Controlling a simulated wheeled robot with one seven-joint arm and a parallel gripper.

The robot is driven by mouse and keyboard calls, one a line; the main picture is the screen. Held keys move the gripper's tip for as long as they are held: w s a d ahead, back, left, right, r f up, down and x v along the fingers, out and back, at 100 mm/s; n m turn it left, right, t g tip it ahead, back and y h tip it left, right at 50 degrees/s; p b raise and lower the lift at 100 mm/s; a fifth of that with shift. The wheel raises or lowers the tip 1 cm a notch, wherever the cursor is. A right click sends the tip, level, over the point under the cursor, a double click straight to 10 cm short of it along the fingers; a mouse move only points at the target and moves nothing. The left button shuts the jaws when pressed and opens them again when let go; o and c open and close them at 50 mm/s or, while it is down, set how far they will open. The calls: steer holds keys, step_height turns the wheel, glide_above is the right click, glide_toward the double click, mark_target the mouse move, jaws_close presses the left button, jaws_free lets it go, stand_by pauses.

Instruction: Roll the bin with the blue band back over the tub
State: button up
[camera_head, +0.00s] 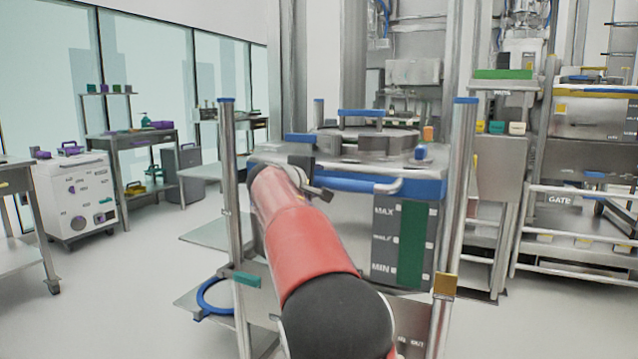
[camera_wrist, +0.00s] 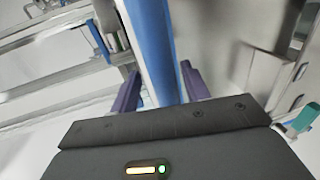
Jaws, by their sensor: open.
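The metal bin with the blue band (camera_head: 345,184) stands in front of me between upright posts. It has a round lid with a blue handle (camera_head: 361,113) and a green level strip marked MAX to MIN. My gripper (camera_head: 314,182) is at the bin's near left side, by the left end of the blue band; my red arm hides part of the bin. In the wrist view, my gripper's fingers (camera_wrist: 161,86) are open on either side of a blue bar (camera_wrist: 154,50). I cannot tell whether they touch it. I cannot pick out the tub with certainty.
Posts with blue caps (camera_head: 228,150) rise left and right of the bin. A blue ring (camera_head: 204,296) sticks out low on the left. A rack marked GATE (camera_head: 565,200) stands at right. A white wheeled cabinet (camera_head: 80,196) is at left, with open floor between.

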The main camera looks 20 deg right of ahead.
steer(key=b+v, duration=0.1)
steer(key=v, duration=0.4)
steer(key=shift+s+a+r, duration=0.1)
steer(key=shift+s+a, duration=0.05)
steer(key=shift+s, duration=0.05)
steer(key=s+d+f+m+g+y, duration=0.1)
steer(key=s+f+m+y, duration=0.2)
steer(key=s, duration=0.5)
steer(key=s+f+m+g+y, duration=0.1)
steer(key=s+f+g+y, duration=0.1)
steer(key=s+f, duration=0.5)
steer(key=s+a+f+m+y, duration=0.1)
steer(key=s+a+f+y, duration=0.1)
steer(key=s+f, duration=0.3)
steer(key=s+a+f+m+g+y, duration=0.1)
steer(key=s+a+f, duration=0.4)
steer(key=s, duration=0.7)
steer(key=s+a+f+m+g+y, duration=0.1)
steer(key=s+a+f+m+y, duration=0.1)
steer(key=s+f, duration=0.5)
steer(key=shift+s+a+m+y, duration=0.4)
steer(key=shift+s+a+y, duration=0.3)
steer(key=shift+s, duration=0.35)
